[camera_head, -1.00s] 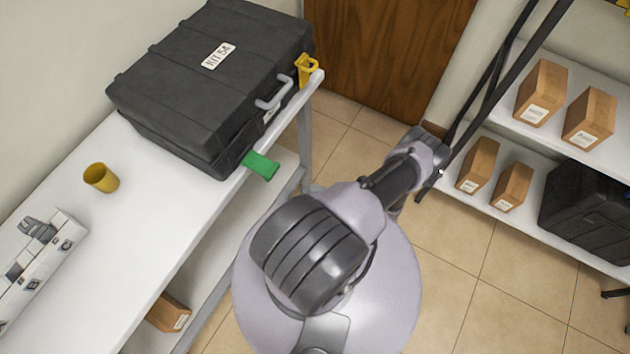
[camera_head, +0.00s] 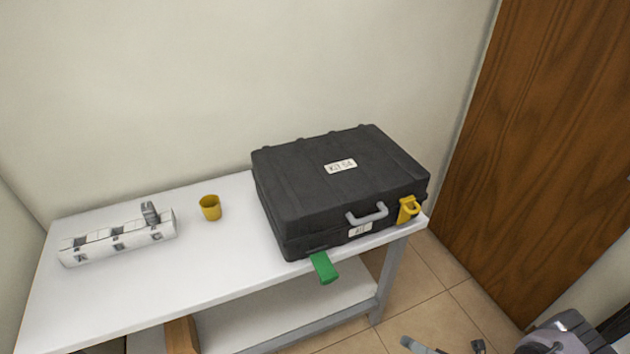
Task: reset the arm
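Part of my arm (camera_head: 568,335) shows at the bottom right corner, over the floor near the brown door. Small grey and dark parts at the bottom edge, left of it, look like part of my gripper (camera_head: 443,346). They are mostly cut off by the frame, so I cannot tell whether it is open or shut. These parts are apart from the table and everything on it.
A white table (camera_head: 200,290) carries a closed black case (camera_head: 310,200) with yellow and green latches hanging open, a yellow cup (camera_head: 210,208) and a white-grey block-like device (camera_head: 118,238). A brown door (camera_head: 550,150) stands right. Tiled floor (camera_head: 440,270) lies between.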

